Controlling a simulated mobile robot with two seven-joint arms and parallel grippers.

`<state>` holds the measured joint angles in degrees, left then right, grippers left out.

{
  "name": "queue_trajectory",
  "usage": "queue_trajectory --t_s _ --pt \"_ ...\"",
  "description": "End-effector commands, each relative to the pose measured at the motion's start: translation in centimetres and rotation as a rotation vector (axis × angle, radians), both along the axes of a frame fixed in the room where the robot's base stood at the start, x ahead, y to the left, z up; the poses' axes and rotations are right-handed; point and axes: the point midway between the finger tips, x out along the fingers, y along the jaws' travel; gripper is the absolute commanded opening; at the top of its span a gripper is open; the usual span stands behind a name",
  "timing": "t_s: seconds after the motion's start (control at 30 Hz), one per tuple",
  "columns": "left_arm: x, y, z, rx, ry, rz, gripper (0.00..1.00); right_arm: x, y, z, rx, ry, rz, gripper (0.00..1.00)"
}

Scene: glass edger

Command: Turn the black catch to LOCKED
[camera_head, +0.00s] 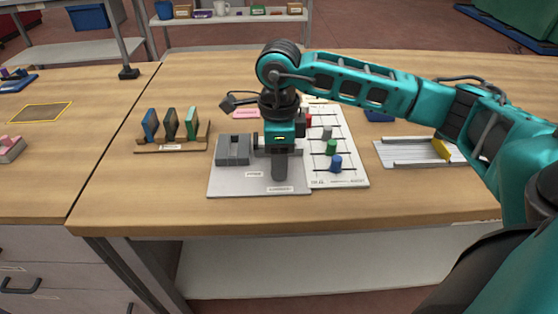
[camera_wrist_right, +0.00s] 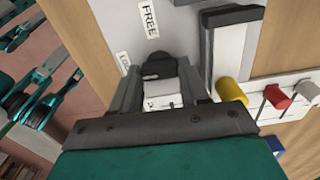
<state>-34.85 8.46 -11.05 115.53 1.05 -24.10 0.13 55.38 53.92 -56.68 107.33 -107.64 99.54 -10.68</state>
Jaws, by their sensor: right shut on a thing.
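A light grey plate (camera_head: 225,183) lies on the wooden table with a grey block fixture (camera_head: 233,149) on its left part. Its front has two small labels, a FREE label (camera_wrist_right: 148,18) and a LOCKED label (camera_head: 280,189). My right gripper (camera_head: 280,155) points down over the plate's right part, its fingers shut on the black catch (camera_wrist_right: 160,64). In the head view a dark part below the gripper ends close to the LOCKED label; I cannot tell catch from fingers there. The catch's exact angle is partly hidden. My left gripper is not in view.
Right beside the plate is a white board (camera_head: 350,179) with coloured knobs, including green (camera_head: 331,147) and blue (camera_head: 336,163). A wooden rack (camera_head: 172,145) with upright pieces stands left. A metal tray (camera_head: 408,153) lies right. The table's front strip is clear.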

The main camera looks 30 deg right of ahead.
Motion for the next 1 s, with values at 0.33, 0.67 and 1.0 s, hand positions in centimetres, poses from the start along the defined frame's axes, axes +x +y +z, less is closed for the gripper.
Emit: queue_trajectory --t_s 0.33,0.67,1.0 --pt "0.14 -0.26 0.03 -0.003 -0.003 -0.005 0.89 0.07 0.00 0.13 0.001 -0.003 0.048 0.14" --pt "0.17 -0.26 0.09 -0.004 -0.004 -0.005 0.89 0.09 0.00 0.15 0.001 -0.004 0.048 0.48" --pt "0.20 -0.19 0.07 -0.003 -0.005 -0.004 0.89 0.03 0.01 0.05 0.000 -0.001 0.046 0.70"
